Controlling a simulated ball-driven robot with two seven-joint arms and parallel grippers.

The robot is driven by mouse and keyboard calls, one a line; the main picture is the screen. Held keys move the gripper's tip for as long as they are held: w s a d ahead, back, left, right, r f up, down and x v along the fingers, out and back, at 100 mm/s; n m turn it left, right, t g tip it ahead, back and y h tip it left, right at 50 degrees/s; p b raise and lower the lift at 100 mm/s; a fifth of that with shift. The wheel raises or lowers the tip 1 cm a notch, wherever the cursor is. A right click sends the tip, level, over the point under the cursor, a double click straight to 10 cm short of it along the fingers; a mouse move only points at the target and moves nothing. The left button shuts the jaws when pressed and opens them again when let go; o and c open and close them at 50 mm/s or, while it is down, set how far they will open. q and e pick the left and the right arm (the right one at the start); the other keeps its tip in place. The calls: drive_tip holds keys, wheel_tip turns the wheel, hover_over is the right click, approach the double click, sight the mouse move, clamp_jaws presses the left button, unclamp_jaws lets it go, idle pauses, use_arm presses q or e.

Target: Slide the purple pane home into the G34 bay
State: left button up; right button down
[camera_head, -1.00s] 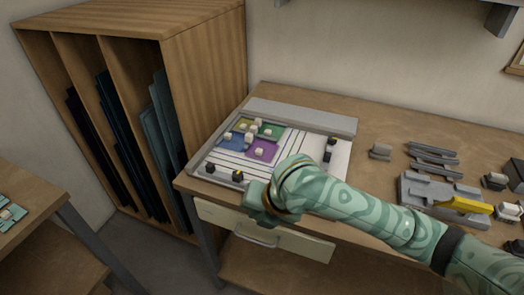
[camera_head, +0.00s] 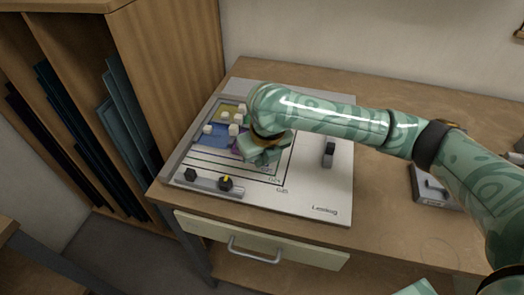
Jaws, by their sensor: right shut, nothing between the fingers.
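The purple pane (camera_head: 236,152) lies on the white board (camera_head: 318,188). Only a sliver of it shows, since my right gripper (camera_head: 262,153) and wrist cover the rest. My right gripper is shut with nothing held, low over the pane's right side. I cannot tell if it touches the pane. A blue pane (camera_head: 208,139) and a yellow pane (camera_head: 229,109) lie beside it, with several small white blocks on the panes. Dark lines with small labels run across the board. I cannot read which one is G34. My left gripper is not in view.
Two black knobs (camera_head: 208,181) stand at the board's front left, and a dark upright clamp (camera_head: 329,154) at its right. A wooden rack (camera_head: 168,65) with dark sheets stands to the left.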

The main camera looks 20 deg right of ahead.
drive_tip(key=w, duration=0.1)
drive_tip(key=w+f+b, duration=0.1)
drive_tip(key=shift+w+a, duration=0.2)
drive_tip(key=shift+w, duration=0.1)
drive_tip(key=shift+w+b, duration=0.35)
drive_tip(key=shift+w, duration=0.25)
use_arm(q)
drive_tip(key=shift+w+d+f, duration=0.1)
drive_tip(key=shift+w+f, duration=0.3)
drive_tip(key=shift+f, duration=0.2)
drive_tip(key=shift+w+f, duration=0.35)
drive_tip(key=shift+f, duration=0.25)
use_arm(e)
drive_tip(key=shift+r, duration=0.1)
drive_tip(key=shift+w+a+r, duration=0.1)
drive_tip(key=shift+w+a+r+p, duration=0.1)
drive_tip(key=shift+w+r+p, duration=0.05)
drive_tip(key=shift+w+p, duration=0.85)
drive_tip(key=shift+f, duration=0.2)
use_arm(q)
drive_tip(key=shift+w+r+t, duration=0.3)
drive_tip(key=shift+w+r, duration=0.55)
use_arm(e)
drive_tip(key=shift+s, duration=0.1)
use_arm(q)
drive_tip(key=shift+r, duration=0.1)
